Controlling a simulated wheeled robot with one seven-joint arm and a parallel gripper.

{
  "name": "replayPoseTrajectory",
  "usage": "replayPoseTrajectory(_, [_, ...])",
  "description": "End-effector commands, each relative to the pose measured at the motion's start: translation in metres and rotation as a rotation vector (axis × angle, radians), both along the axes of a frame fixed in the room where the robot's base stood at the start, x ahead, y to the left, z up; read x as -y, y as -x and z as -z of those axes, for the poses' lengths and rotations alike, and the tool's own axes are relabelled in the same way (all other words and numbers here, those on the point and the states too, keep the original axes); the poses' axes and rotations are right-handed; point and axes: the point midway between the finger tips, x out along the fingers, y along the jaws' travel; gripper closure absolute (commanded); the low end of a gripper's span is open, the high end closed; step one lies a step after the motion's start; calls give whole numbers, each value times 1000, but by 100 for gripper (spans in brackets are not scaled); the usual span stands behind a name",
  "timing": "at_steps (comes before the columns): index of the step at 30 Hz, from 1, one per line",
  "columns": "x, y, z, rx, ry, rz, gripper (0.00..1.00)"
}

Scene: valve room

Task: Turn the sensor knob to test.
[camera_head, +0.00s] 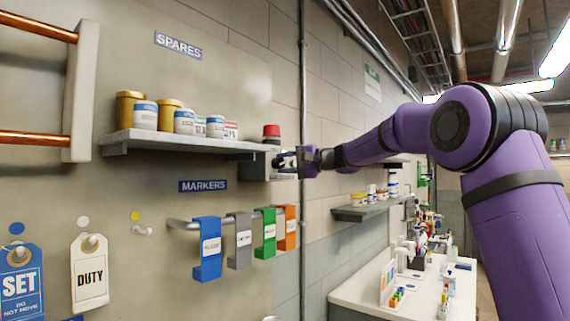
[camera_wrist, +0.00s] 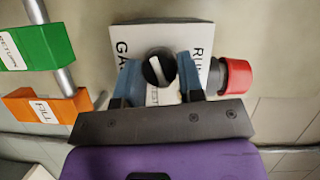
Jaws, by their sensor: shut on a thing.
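The sensor box is pale grey with a white face (camera_wrist: 135,38) in the wrist view; it also shows in the head view (camera_head: 254,167) at the right end of the shelf. Its dark round knob (camera_wrist: 158,66) carries a white pointer line, running roughly up and down the picture with a slight tilt. Lettering reading "GA", "RU" and "EST" surrounds the knob, partly hidden by my fingers. My gripper (camera_wrist: 160,78) has its two blue fingers shut on the knob, one on each side; it also shows in the head view (camera_head: 288,161). A red cap (camera_wrist: 236,76) sticks out from the box.
A grey shelf (camera_head: 190,144) with jars is left of the box. Below hangs a rail with blue (camera_head: 207,250), grey, green (camera_head: 269,233) and orange markers (camera_head: 290,228). A vertical pipe (camera_head: 303,90) runs close by my gripper. A white bench (camera_head: 360,290) stands at right.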

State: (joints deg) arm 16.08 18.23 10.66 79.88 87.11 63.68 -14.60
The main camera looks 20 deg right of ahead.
Motion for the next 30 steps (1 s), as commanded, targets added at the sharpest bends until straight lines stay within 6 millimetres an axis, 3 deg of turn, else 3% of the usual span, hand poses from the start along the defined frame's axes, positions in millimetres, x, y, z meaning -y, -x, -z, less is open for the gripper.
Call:
replayPoseTrajectory(13, [1, 0, 3, -168, -230, 3, 88])
replayPoseTrajectory(30, [1, 0, 3, -208, -285, 2, 88])
